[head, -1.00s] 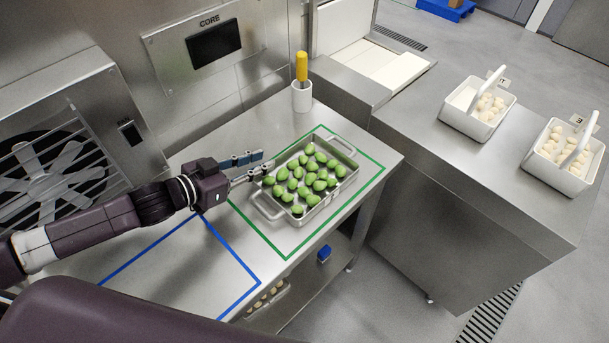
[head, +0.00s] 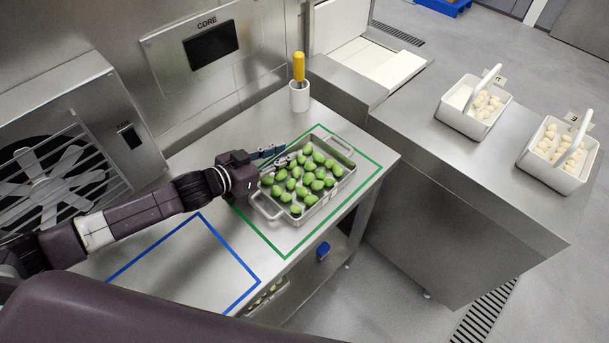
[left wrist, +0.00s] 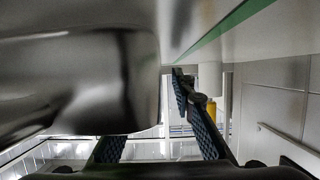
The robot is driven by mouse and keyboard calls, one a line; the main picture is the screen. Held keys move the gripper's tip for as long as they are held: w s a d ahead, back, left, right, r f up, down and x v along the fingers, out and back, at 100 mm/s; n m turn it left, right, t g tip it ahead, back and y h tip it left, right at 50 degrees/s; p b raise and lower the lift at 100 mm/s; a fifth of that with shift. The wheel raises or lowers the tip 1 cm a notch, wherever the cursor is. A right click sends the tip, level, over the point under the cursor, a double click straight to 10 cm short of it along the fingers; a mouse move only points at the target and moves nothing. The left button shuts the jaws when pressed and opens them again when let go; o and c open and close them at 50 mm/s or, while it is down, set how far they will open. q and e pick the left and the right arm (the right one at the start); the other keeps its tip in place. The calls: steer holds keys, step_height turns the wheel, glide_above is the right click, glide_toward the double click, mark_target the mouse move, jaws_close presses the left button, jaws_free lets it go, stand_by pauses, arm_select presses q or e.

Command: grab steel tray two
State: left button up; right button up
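A steel tray (head: 312,213) full of green filled pasta (head: 312,180) sits inside the green outline on the steel counter. It has a loop handle at each end. No number on it can be read. My left gripper (head: 277,158) is at its back-left long side, fingers apart, one finger at or over the rim. I cannot tell whether it touches. In the left wrist view the tray's blurred metal side (left wrist: 80,80) fills the left, and the two fingers (left wrist: 160,140) stand apart with nothing clearly held between them. My right gripper is not in view.
A blue outline (head: 222,246) marks empty counter to the left. A white holder (head: 300,98) with a yellow-handled tool stands behind the tray. Two white baskets (head: 462,123) (head: 548,176) of pale pasta are on the right counter. A fan unit (head: 75,150) stands at left.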

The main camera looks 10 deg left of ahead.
arm_select(q)
jaws_close()
steer(key=shift+r, duration=0.15)
stand_by(0.4)
